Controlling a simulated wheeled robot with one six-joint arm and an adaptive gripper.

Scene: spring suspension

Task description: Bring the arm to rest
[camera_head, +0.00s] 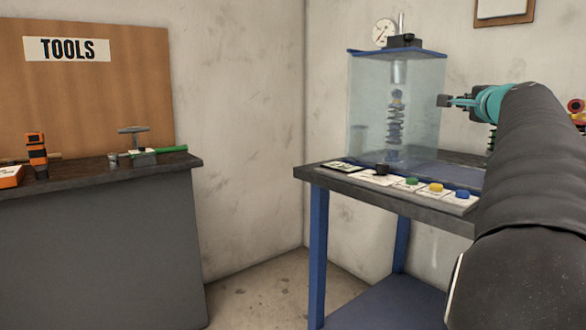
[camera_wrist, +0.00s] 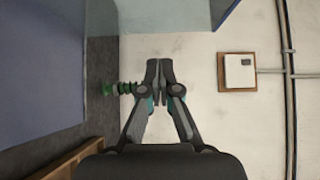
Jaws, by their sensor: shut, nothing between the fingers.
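My gripper (camera_head: 452,101) is at the end of my dark arm, which reaches in from the right of the head view. It is in the air in front of the right part of the clear test cabinet (camera_head: 425,95), above the bench. In the wrist view the gripper (camera_wrist: 159,75) has its fingertips together with nothing between them. A coil spring (camera_head: 395,122) stands upright inside the cabinet. A green spring (camera_wrist: 122,88) shows left of the fingers in the wrist view; I cannot tell its distance from them.
The blue-legged bench (camera_head: 318,240) carries a row of coloured buttons (camera_head: 436,188) along its front edge. A dark workbench (camera_head: 100,240) with tools stands at the left. Bare floor (camera_head: 262,290) lies between them.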

